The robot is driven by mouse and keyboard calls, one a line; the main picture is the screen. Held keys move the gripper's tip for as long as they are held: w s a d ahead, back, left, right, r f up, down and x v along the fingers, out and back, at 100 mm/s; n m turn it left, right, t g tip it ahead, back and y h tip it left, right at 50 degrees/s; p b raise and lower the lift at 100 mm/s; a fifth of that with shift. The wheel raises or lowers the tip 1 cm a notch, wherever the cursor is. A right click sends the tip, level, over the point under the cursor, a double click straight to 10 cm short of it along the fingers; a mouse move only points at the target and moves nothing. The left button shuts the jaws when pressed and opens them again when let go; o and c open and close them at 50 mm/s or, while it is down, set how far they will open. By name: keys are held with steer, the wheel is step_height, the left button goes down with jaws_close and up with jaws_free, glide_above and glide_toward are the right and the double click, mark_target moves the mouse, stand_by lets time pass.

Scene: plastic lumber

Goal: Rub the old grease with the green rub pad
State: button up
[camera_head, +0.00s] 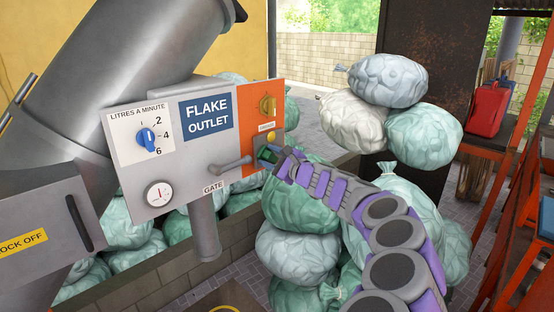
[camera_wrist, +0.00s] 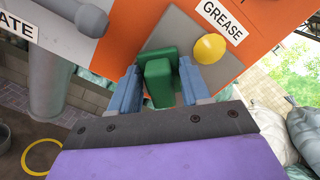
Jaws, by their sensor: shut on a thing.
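The green rub pad (camera_wrist: 158,82) is between the two blue-grey fingers of my gripper (camera_wrist: 159,72) in the wrist view. My gripper is shut on its grip block. The pad's broader face is at the lower part of a grey plate (camera_wrist: 185,38) on the orange panel; whether it touches cannot be told. A yellow round knob (camera_wrist: 210,48) sits on that plate, right of the pad, below the GREASE label (camera_wrist: 222,18). In the head view my gripper (camera_head: 269,154) reaches the panel's lower right, with the pad mostly hidden. I cannot make out any old grease; the pad may cover it.
The FLAKE OUTLET panel (camera_head: 165,140) carries a blue dial (camera_head: 148,138), a gauge (camera_head: 159,194), a gate handle (camera_head: 232,166) and a brass-coloured valve (camera_head: 267,105). Stacked bags (camera_head: 390,80) stand close to my arm on the right.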

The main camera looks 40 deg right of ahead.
steer(key=shift+a, duration=0.75)
steer(key=shift+s+d, duration=0.1)
steer(key=shift+s, duration=0.05)
steer(key=shift+s+d, duration=0.15)
steer(key=shift+s, duration=0.45)
steer(key=shift+s+d, duration=0.15)
steer(key=shift+s, duration=2.15)
steer(key=shift+s+d, duration=0.1)
steer(key=shift+s, duration=1.35)
